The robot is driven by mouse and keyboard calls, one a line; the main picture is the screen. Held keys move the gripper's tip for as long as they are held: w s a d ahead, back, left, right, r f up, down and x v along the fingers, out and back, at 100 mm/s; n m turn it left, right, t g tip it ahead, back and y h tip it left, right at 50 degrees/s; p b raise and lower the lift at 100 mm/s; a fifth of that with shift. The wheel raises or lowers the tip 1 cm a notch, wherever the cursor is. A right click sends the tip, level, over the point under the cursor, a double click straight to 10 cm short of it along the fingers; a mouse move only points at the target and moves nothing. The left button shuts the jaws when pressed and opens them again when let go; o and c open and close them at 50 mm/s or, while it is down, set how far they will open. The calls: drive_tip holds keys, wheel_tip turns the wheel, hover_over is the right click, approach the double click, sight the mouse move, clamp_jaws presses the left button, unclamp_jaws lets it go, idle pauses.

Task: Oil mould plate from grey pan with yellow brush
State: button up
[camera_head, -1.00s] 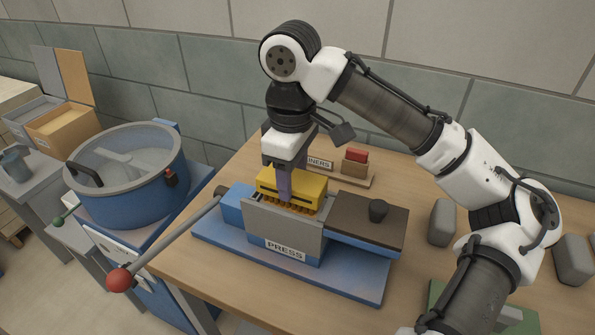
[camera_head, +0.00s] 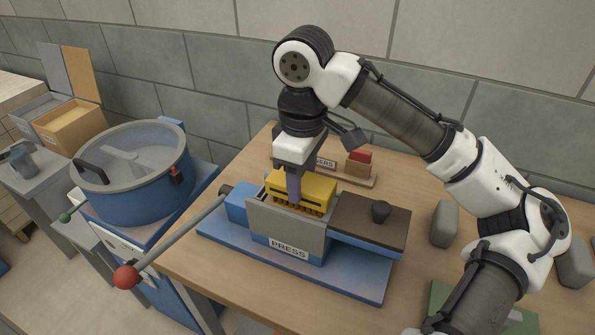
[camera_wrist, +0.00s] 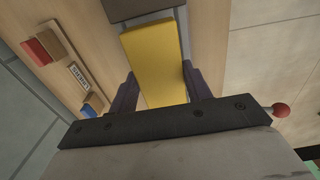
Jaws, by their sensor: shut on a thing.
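My gripper (camera_head: 293,188) is shut on the yellow brush (camera_head: 312,187) and holds it upright over the press (camera_head: 330,258). The brush's brown bristles point down at the open mould box of the press, behind its grey front wall (camera_head: 285,225). I cannot tell whether the bristles touch the mould plate, which is hidden inside. In the wrist view the yellow block of the brush (camera_wrist: 155,62) sits between the two dark fingers. The grey oil pan cannot be clearly made out.
A dark lid with a knob (camera_head: 368,218) lies right of the mould box. A red-knobbed lever (camera_head: 126,277) reaches out left. A blue mixer drum (camera_head: 135,185) stands at left. A labelled rack with a red-topped block (camera_head: 359,163) is behind. Grey bricks (camera_head: 444,224) stand at right.

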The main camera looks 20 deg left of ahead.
drive_tip(key=shift+a, duration=0.15)
idle(0.3)
drive_tip(key=shift+a+p, duration=0.45)
drive_tip(key=shift+a, duration=0.2)
drive_tip(key=shift+d, duration=0.2)
drive_tip(key=shift+d+p, duration=0.35)
drive_tip(key=shift+d, duration=0.3)
drive_tip(key=shift+a, duration=0.15)
drive_tip(key=shift+a+p, duration=0.45)
drive_tip(key=shift+a, duration=0.25)
drive_tip(key=shift+d, duration=0.15)
drive_tip(key=shift+d+p, duration=0.3)
drive_tip(key=shift+d, duration=0.4)
